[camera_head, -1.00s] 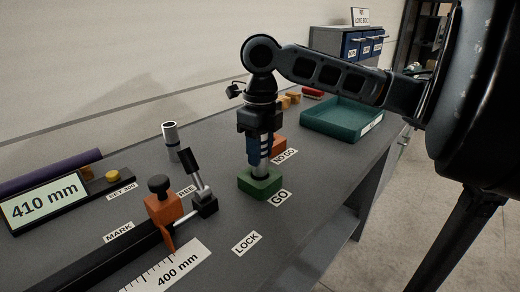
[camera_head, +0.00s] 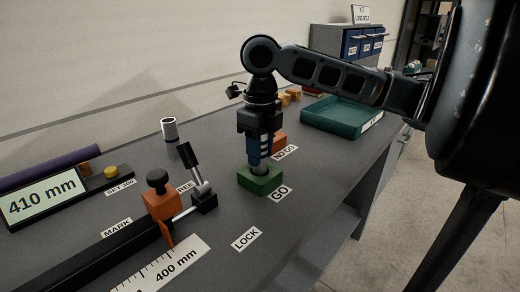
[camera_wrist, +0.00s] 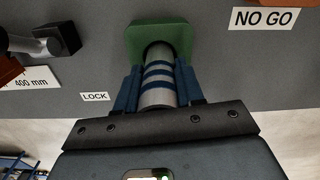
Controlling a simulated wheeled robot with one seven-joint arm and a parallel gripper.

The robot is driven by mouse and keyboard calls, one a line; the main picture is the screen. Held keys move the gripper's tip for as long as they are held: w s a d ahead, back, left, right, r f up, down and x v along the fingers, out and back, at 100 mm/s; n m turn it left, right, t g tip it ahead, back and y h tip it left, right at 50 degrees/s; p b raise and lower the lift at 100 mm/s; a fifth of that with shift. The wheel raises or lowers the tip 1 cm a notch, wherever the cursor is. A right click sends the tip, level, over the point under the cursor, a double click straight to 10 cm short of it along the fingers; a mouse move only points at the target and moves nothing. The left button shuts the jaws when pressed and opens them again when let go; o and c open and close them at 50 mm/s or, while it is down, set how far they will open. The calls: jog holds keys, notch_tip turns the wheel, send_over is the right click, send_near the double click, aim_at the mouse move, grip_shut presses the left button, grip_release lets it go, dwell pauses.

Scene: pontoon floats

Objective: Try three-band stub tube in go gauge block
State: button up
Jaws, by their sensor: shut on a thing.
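My gripper (camera_head: 258,158) points down over the green go gauge block (camera_head: 260,182), which sits by the GO label. It is shut on the three-band stub tube (camera_head: 265,146), a silver tube with blue bands. In the wrist view the tube (camera_wrist: 159,75) lies between the blue fingers (camera_wrist: 158,92), and its far end meets the green block (camera_wrist: 178,34) at a dark opening. The tube looks upright and lined up with this opening. I cannot tell how deep its end sits, as the fingers and block hide it.
An orange block (camera_head: 279,141) stands behind by the NO GO label (camera_head: 285,153). Another silver tube (camera_head: 170,131) stands upright at left, near an orange stop and lever (camera_head: 161,200) on a black rail. A teal tray (camera_head: 340,117) is at back right. The bench front by LOCK is clear.

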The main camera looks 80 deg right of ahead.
jog(key=shift+f+b, duration=1.1)
jog(key=shift+f, duration=0.15)
dwell(0.6)
jog(key=shift+r+p, duration=1.65)
jog(key=shift+r, duration=0.65)
dwell(0.5)
jog(key=shift+r+p, duration=1.95)
jog(key=shift+r, duration=0.95)
